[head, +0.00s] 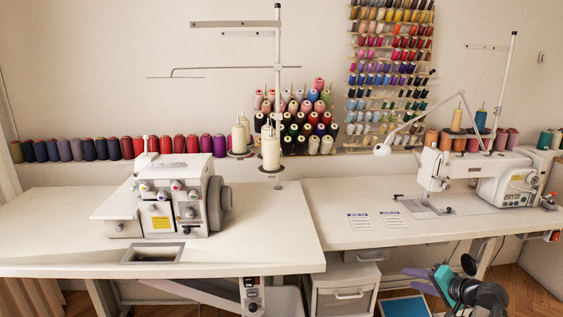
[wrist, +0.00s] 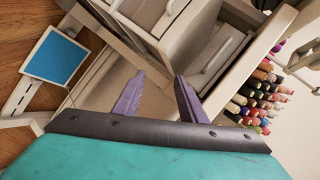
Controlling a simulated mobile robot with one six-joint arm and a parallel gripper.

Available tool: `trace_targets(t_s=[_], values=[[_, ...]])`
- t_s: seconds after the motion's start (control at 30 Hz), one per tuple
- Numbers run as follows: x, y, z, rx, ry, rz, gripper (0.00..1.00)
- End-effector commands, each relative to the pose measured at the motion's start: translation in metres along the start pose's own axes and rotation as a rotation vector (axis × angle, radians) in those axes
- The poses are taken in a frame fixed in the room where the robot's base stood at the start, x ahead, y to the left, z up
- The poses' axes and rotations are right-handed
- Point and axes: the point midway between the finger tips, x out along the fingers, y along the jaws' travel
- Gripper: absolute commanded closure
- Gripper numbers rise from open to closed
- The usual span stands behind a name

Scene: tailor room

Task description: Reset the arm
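My gripper (wrist: 158,84) shows in the wrist view as two purple fingers standing well apart, with nothing between them. Its teal and dark body fills the bottom of that view. In the head view my gripper (head: 418,279) is at the lower right, in front of the right table and below its top, pointing left. No held object shows in either view.
The left table (head: 60,225) bears a white overlock machine (head: 170,195); the right table (head: 330,212) bears a sewing machine (head: 505,175). A drawer cabinet (head: 343,290) stands beneath. A blue-topped pad (head: 405,307) lies on the wooden floor. Thread spools line the wall.

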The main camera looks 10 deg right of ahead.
Motion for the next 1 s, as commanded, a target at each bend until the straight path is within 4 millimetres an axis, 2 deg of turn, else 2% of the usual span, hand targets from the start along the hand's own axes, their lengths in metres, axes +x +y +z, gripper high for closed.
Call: trace_targets(t_s=[0.03,0.2,0.5,0.77,1.0], values=[[0.013,-0.003,0.018,0.001,-0.045,0.02,0.62],[0.051,0.006,0.082,-0.007,-0.185,0.097,0.62],[0.09,0.024,0.199,-0.05,-0.425,0.245,0.62],[0.096,0.041,0.299,-0.117,-0.626,0.381,0.62],[0.079,0.06,0.383,-0.203,-0.803,0.513,0.62]])
